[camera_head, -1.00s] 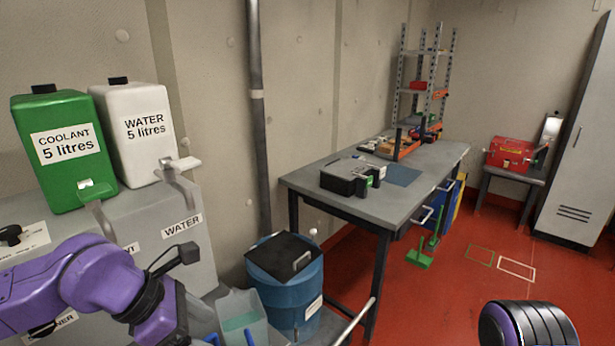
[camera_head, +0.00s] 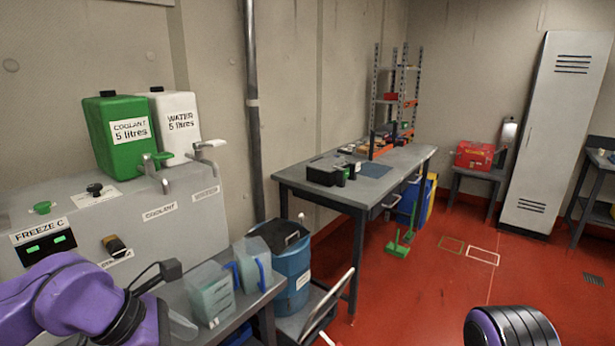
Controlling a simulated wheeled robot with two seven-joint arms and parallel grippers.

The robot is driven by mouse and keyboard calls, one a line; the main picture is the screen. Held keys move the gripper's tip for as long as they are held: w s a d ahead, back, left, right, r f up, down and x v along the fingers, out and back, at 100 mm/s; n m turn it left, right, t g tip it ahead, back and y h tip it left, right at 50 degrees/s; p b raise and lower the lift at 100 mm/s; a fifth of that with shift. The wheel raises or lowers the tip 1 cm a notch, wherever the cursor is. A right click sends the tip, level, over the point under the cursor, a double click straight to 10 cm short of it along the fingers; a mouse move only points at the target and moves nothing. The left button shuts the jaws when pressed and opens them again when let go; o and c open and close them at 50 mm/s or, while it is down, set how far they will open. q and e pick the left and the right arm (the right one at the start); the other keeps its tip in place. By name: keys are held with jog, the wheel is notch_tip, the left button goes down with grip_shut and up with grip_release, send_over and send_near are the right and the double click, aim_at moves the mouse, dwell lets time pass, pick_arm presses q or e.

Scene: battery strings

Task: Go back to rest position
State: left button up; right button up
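My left arm (camera_head: 75,300) is purple and comes in from the lower left, in front of the grey dispenser cabinet. Its wrist carries a small dark camera block. The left gripper's fingers are not visible; the arm runs out of the bottom of the view. Of my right arm (camera_head: 512,328) only a dark ribbed, purple-edged part shows at the bottom right, over the red floor. The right gripper is out of view.
A low table with clear jugs (camera_head: 210,293) stands close by my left arm. Behind are a green coolant tank (camera_head: 120,140), a white water tank (camera_head: 180,130) and a blue barrel (camera_head: 295,275). A workbench (camera_head: 385,185) stands centre right. Red floor (camera_head: 420,305) is open at right.

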pick_arm(q)
jog(key=w+a+f+m+t+y+b, duration=0.15)
jog(key=a+f+y, duration=0.3)
jog(key=f, duration=0.65)
jog(key=a+f+m+t+y, duration=0.25)
jog(key=a+f+y, duration=0.2)
jog(key=f, duration=0.65)
jog(key=s+a+f+m+g+b, duration=0.1)
jog(key=s+a+f+m+g, duration=0.1)
jog(key=s+f+m, duration=1.1)
jog(key=s+f+g, duration=0.1)
jog(key=s+f, duration=0.4)
jog(key=s, duration=0.2)
jog(key=shift+a+b, duration=0.3)
jog(key=shift+a, duration=0.1)
pick_arm(e)
jog(key=f, duration=0.3)
jog(key=shift+s, duration=0.35)
pick_arm(q)
jog(key=shift+f, duration=0.1)
